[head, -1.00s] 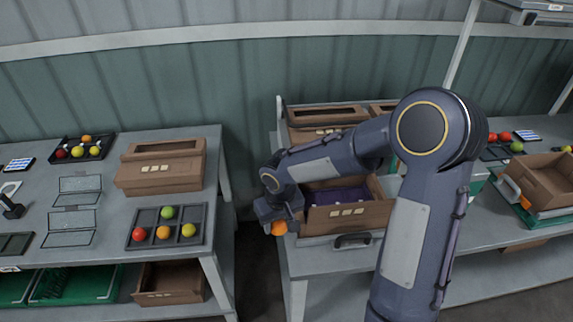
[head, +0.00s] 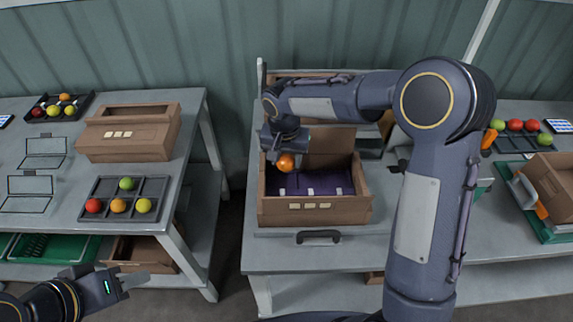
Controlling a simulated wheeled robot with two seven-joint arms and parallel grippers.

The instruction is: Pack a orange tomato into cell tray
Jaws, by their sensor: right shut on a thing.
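My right gripper (head: 284,150) is shut on an orange tomato (head: 285,163) and holds it over the back left of an open brown carton (head: 314,212). A purple insert (head: 318,185) with small white marks lies in the carton; I cannot make out its cells. A dark cell tray (head: 73,212) on the left table holds a green, a red, an orange and a yellow tomato, with some cells empty. My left gripper (head: 138,281) is low at the left, in front of the left table, apart from these things; its jaw gap is unclear.
Another tray of tomatoes (head: 60,107) is at the back left. On the right are more tomatoes (head: 515,125) and an open carton (head: 557,184). A floor gap separates the tables.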

